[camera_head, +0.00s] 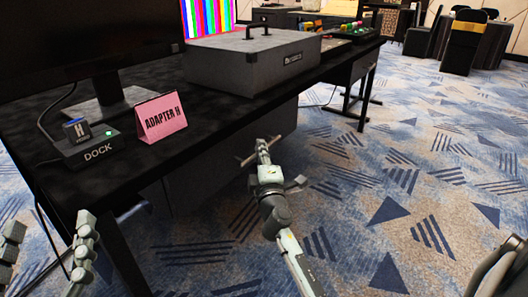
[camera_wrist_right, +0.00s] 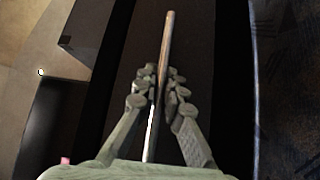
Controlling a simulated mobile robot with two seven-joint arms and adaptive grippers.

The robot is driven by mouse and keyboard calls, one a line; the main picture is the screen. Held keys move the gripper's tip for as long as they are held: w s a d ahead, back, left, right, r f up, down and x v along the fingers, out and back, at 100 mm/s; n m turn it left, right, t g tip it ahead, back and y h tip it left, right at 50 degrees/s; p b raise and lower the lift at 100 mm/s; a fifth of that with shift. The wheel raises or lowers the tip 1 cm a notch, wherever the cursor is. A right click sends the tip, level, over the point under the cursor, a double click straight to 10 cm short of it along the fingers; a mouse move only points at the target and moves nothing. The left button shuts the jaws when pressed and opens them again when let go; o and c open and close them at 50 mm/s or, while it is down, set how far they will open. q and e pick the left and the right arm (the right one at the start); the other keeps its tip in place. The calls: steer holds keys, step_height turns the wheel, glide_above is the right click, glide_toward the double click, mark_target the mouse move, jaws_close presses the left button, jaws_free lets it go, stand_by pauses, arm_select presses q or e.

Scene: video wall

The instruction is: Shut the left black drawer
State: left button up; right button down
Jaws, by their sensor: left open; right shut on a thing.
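The left black drawer is part of the dark drawer unit (camera_head: 205,165) under the desk. Its dark front (camera_wrist_right: 205,50) fills the middle of the right wrist view. A long thin bar handle (camera_wrist_right: 168,40) runs across that front. My right gripper (camera_wrist_right: 160,85) is shut on the bar, with a finger on each side of it. In the head view my right gripper (camera_head: 263,150) is at the handle, just off the desk's front edge. How far the drawer stands out I cannot tell. My left gripper (camera_head: 50,225) is open and empty at the lower left, in front of the desk.
On the black desk (camera_head: 215,120) stand a monitor (camera_head: 80,35), a dock (camera_head: 88,148), a pink "ADAPTER H" card (camera_head: 160,117) and a grey case (camera_head: 250,62). A desk leg (camera_head: 125,255) is near my left gripper.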

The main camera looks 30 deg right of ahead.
steer(key=c, duration=1.7)
jaws_free()
steer(key=shift+w+a, duration=0.15)
steer(key=shift+w, duration=0.1)
steer(key=shift+c, duration=0.2)
steer(key=shift+o, duration=0.7)
steer(key=shift+s, duration=0.1)
